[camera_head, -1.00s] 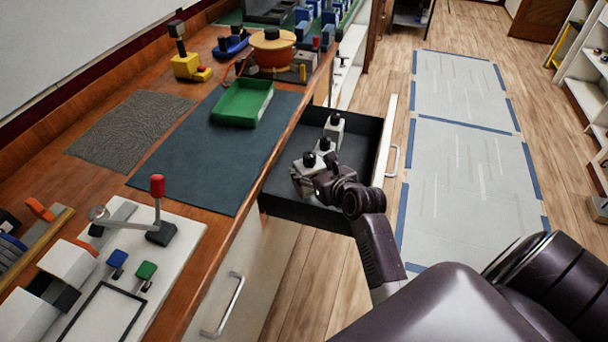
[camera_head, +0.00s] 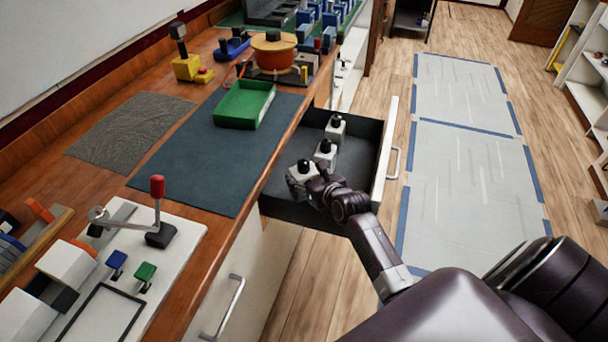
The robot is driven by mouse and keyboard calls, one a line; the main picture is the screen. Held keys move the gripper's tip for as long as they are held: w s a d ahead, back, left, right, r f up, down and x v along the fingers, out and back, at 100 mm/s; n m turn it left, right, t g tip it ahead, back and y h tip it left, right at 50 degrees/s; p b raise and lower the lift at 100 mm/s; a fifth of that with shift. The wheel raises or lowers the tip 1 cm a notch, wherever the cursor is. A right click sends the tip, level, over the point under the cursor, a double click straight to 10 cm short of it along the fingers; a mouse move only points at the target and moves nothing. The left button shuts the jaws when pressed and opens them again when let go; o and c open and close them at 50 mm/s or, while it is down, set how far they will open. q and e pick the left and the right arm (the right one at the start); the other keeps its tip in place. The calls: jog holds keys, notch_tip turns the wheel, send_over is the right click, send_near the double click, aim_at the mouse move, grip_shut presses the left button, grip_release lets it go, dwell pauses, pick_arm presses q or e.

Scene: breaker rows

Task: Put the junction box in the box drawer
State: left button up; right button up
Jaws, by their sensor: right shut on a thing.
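The open box drawer (camera_head: 368,165) sticks out from the bench and has dark inner walls and a pale front. A white junction box with a black knob (camera_head: 298,178) is at its near end, between the fingers of my right gripper (camera_head: 312,186). The gripper is shut on it, and its fingers hide the box's right side. I cannot tell whether this box touches the drawer floor. Two similar junction boxes stand upright farther back in the drawer, one in the middle (camera_head: 325,158) and one at the far end (camera_head: 336,130). My left gripper is not in view.
A green tray (camera_head: 243,105) lies on the dark bench mat (camera_head: 205,150), left of the drawer. A white lever panel (camera_head: 190,245) is nearer on the bench. The drawer handle (camera_head: 394,163) faces right, toward open floor.

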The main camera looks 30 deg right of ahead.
jog(key=shift+f, duration=0.55)
jog(key=shift+w, duration=0.1)
jog(key=o, duration=1.7)
jog(key=shift+r, duration=0.25)
jog(key=v, duration=0.8)
jog(key=p+v, duration=0.1)
jog(key=v, duration=0.3)
jog(key=shift+r, duration=0.35)
